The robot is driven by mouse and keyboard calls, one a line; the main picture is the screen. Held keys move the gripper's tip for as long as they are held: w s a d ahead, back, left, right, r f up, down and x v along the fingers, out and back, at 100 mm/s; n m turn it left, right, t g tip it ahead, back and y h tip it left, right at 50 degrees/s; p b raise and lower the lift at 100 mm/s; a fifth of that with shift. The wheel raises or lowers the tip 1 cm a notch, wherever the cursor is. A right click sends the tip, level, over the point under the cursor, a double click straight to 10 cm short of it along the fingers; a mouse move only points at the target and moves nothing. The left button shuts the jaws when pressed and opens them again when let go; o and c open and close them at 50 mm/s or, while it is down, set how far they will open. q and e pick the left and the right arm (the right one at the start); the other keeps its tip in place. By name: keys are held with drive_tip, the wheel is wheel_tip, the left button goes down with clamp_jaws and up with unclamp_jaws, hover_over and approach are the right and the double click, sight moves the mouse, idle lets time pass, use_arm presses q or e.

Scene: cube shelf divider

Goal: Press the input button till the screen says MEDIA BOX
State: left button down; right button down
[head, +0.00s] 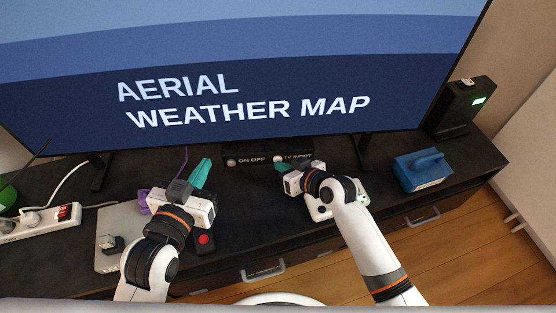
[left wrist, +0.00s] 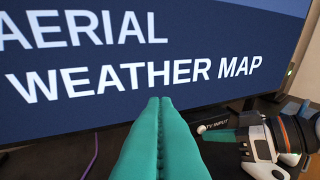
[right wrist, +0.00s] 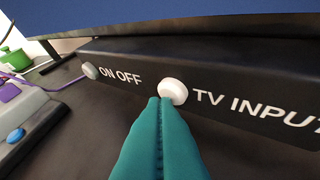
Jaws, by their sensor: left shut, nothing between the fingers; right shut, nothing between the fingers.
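The TV screen (head: 250,75) reads AERIAL WEATHER MAP, and the same words show in the left wrist view (left wrist: 120,50). A black bar (head: 256,148) below it carries a round button marked ON OFF (right wrist: 90,71) and a white round button marked TV INPUT (right wrist: 173,91). My right gripper (right wrist: 160,100) is shut and empty, its teal tips at the lower edge of the TV INPUT button. I cannot tell whether they touch it. My left gripper (head: 206,160) is shut and empty, in front of the screen and left of the bar.
A blue box (head: 423,170) and a black box with a green display (head: 462,105) are on the right of the black cabinet. A power strip (head: 42,221) with cables lies on the left. A white device (head: 320,208) lies below my right gripper.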

drive_tip(key=shift+w, duration=0.25)
drive_tip(key=shift+s, duration=0.1)
idle(0.4)
drive_tip(key=shift+s+p, duration=0.5)
drive_tip(key=shift+s, duration=0.05)
use_arm(q)
drive_tip(key=shift+s+a+f+g+y, duration=0.2)
drive_tip(key=shift+s+f+g, duration=0.2)
drive_tip(key=shift+f+g, duration=0.25)
drive_tip(key=shift+s+a+f+g+y, duration=0.2)
drive_tip(key=shift+s+f+g, duration=0.2)
drive_tip(key=shift+f, duration=0.4)
drive_tip(key=shift+s+a+f+g+y, duration=0.2)
drive_tip(key=shift+s+f+g, duration=0.15)
drive_tip(key=shift+f+g, duration=0.3)
use_arm(e)
drive_tip(key=shift+s, duration=0.25)
use_arm(q)
drive_tip(key=shift+f, duration=0.1)
